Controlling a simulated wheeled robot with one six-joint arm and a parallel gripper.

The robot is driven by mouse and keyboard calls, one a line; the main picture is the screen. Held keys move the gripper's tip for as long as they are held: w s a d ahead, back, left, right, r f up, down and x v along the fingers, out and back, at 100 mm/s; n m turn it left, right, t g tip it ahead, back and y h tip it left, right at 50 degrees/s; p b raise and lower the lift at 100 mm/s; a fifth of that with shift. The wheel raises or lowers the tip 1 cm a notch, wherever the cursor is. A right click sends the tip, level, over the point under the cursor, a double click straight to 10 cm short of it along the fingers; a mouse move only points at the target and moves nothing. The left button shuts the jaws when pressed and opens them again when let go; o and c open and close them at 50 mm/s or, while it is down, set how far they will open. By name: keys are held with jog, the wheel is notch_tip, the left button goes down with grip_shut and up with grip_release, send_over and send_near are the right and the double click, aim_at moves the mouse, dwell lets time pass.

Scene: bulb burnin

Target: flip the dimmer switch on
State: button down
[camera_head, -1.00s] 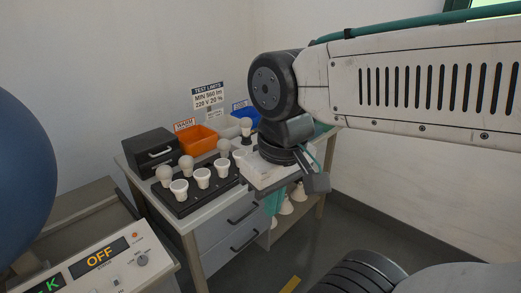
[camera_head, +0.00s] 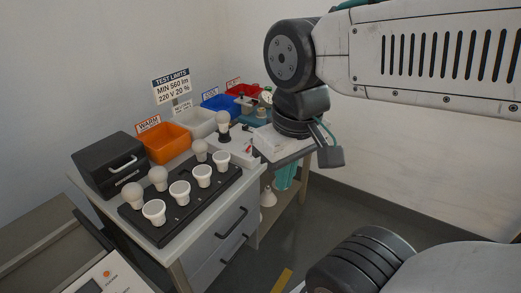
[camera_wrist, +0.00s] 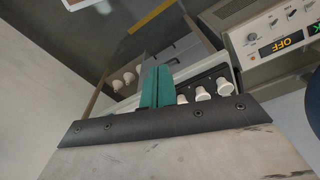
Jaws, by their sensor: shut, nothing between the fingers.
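A pale control panel (camera_wrist: 270,38) with a lit orange OFF display (camera_wrist: 282,45) shows at the upper right of the wrist view. Its small knobs and controls are too small there to tell which is the dimmer switch. In the head view only a corner of the panel (camera_head: 105,275) shows at the bottom left. My gripper is shut and empty; its teal fingers (camera_wrist: 158,87) point away from the wrist camera. In the head view the teal fingers (camera_head: 286,176) hang beside the right end of the bench, well apart from the panel.
A black tray (camera_head: 165,234) of several bulbs lies on the bench, beside a black drawer box (camera_head: 108,165). Orange (camera_head: 167,142), white and blue (camera_head: 219,102) bins stand behind. A lone bulb (camera_head: 222,120) stands near my wrist. The floor to the right is clear.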

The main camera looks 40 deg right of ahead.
jog(key=w+a+f+m+g+y, duration=0.2)
jog(key=w+a+f+m+y, duration=0.2)
jog(key=w+m+y, duration=0.35)
jog(key=m+t+h, duration=0.2)
jog(key=m+t, duration=1.3)
jog(key=m, duration=1)
send_near(248, 149)
jog(key=s+d, duration=0.2)
jog(key=s, duration=0.2)
jog(key=shift+w+a+r+n, duration=0.15)
jog(key=shift+w+r+n, duration=0.1)
jog(key=shift+r, duration=0.15)
jog(key=x, duration=1)
jog(key=shift+f, duration=0.2)
